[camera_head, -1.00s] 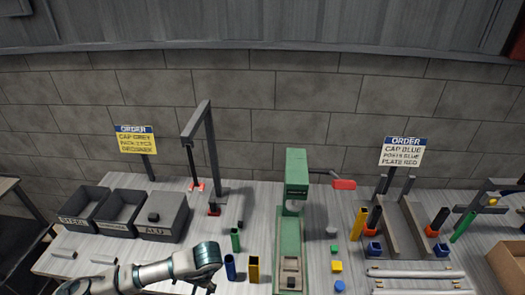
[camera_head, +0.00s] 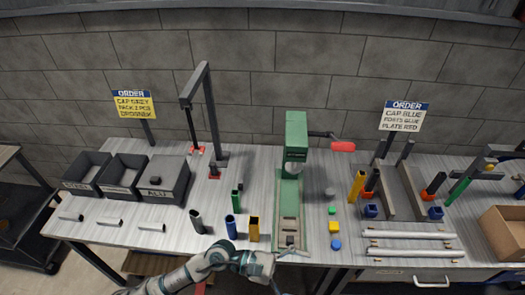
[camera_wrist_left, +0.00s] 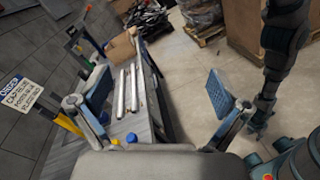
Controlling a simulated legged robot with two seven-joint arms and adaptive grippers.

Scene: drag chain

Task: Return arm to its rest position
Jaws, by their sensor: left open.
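My left arm reaches in from the bottom of the head view. Its left gripper (camera_head: 280,268) is at the front edge of the workbench (camera_head: 160,205), just below the green press (camera_head: 290,205). In the left wrist view the two fingers of the left gripper (camera_wrist_left: 165,100) are spread wide with nothing between them. My right gripper is in neither view.
Dark bins (camera_head: 122,172), a grey gantry (camera_head: 210,120) and coloured tubes (camera_head: 254,228) stand on the bench. Silver rails (camera_head: 410,243) and a cardboard box (camera_head: 505,228) are at the right. The floor (camera_wrist_left: 190,85) beside the bench looks clear.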

